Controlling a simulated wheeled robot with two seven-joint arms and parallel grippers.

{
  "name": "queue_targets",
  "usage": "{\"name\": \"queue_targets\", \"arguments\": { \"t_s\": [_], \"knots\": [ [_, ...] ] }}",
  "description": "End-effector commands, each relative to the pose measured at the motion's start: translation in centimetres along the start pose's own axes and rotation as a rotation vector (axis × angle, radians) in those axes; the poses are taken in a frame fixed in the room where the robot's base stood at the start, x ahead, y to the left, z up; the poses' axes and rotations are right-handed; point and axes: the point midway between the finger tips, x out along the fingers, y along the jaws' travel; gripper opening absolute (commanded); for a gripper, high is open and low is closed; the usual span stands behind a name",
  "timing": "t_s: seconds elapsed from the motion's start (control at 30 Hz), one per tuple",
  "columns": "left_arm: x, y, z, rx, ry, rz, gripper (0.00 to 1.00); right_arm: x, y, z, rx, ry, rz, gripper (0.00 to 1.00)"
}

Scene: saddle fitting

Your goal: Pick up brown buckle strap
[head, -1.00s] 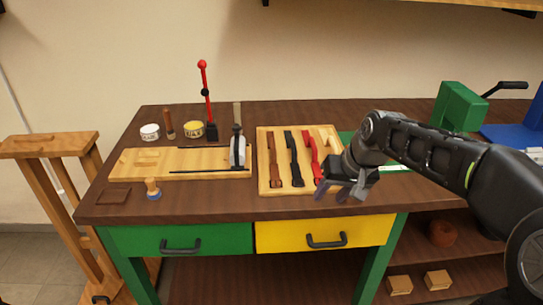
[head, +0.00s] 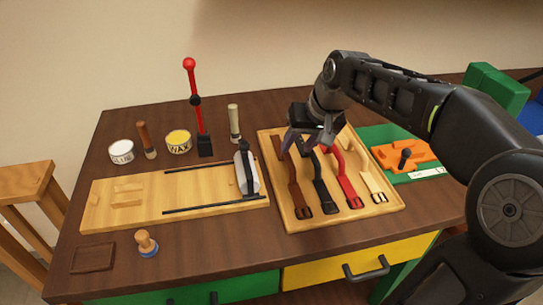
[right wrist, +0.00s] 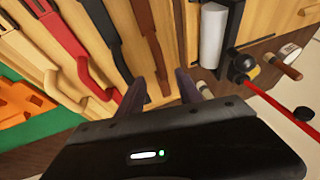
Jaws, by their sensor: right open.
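The brown buckle strap (head: 296,192) lies leftmost in the light wooden tray (head: 390,215), its buckle toward the tray's front edge. It also shows in the right wrist view (right wrist: 148,35). My right gripper (head: 307,142) is open and empty over the far part of the tray, close to the strap's far end. In the right wrist view the strap runs toward the space between my fingers. I cannot tell whether they touch it. A black strap (head: 322,185), a red strap (head: 346,182) and a cream strap (head: 374,187) lie to its right. My left gripper is out of view.
A wooden board (head: 130,205) with a white roll stands left of the tray. A red-knobbed lever (head: 195,105), a wax tin (head: 178,141) and a white tin (head: 121,151) stand behind it. A green mat (head: 385,140) with an orange piece lies to the right.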

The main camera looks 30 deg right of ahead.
Motion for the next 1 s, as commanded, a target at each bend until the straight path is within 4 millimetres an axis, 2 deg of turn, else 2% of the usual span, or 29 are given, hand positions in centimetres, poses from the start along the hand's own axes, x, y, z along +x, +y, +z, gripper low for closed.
{"name": "queue_targets", "arguments": {
  "t_s": [0.37,0.6,1.0],
  "knots": [
    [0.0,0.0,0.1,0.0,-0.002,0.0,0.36,0.1,0.0,0.0,0.0,0.0,0.0,0.42],
    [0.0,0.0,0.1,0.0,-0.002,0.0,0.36,2.3,0.0,0.1,0.0,-0.003,0.0,0.42],
    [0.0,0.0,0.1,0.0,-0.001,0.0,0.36,3.0,0.0,0.0,0.0,-0.001,0.0,0.42]
  ]
}}
